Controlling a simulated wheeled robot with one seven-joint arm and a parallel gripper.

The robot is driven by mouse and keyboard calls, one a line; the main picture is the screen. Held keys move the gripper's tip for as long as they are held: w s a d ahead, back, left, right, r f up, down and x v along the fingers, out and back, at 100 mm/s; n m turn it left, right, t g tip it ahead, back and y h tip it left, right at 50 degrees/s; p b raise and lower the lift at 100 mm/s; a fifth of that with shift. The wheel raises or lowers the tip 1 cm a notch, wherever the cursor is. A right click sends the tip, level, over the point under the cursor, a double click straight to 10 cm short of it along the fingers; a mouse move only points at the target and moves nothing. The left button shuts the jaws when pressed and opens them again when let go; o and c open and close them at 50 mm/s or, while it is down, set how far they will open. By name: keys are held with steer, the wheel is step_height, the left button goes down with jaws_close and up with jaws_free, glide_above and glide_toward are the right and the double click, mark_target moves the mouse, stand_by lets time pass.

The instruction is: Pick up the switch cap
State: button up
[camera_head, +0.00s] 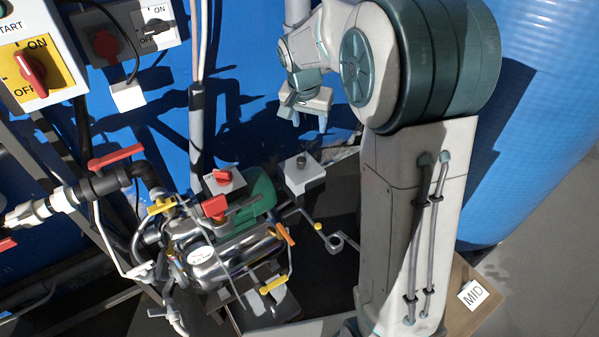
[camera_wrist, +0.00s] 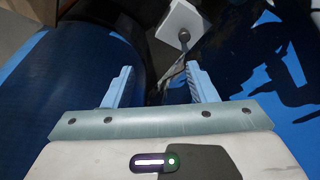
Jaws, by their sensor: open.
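A small dark knob-like cap (camera_head: 301,160), which I take to be the switch cap, sits on top of a white box (camera_head: 303,174) right of the machine. In the wrist view, a white box (camera_wrist: 172,20) shows at the top with a round grey knob (camera_wrist: 184,36) at its lower corner, just beyond the right fingertip. My gripper (camera_head: 309,120) hangs above and beyond the white box in the head view, apart from it. Its two fingers (camera_wrist: 158,70) are spread, with nothing between them.
A shiny metal machine (camera_head: 235,258) with red, yellow and orange valve handles stands left of the box. Switch panels (camera_head: 40,70) are at the upper left. A large blue tank (camera_head: 540,120) is at the right. A grey pipe (camera_head: 197,130) rises left of my gripper.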

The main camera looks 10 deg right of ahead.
mark_target(301, 159)
steer(key=w+f+m+b, duration=0.1)
steer(key=w+f, duration=0.3)
steer(key=f, duration=0.5)
steer(key=w+f+b, duration=0.3)
steer(key=w+f, duration=0.1)
steer(key=f, duration=0.5)
steer(key=w+d+f+m+b, duration=0.1)
steer(key=w+f+b, duration=0.1)
steer(key=w+f, duration=0.3)
step_height(301, 159, down, 4)
steer(key=shift+w+r+m+h+b, duration=0.1)
steer(key=shift+m+h+b, duration=0.2)
steer(key=shift+h+b, duration=0.1)
steer(key=c, duration=1.1)
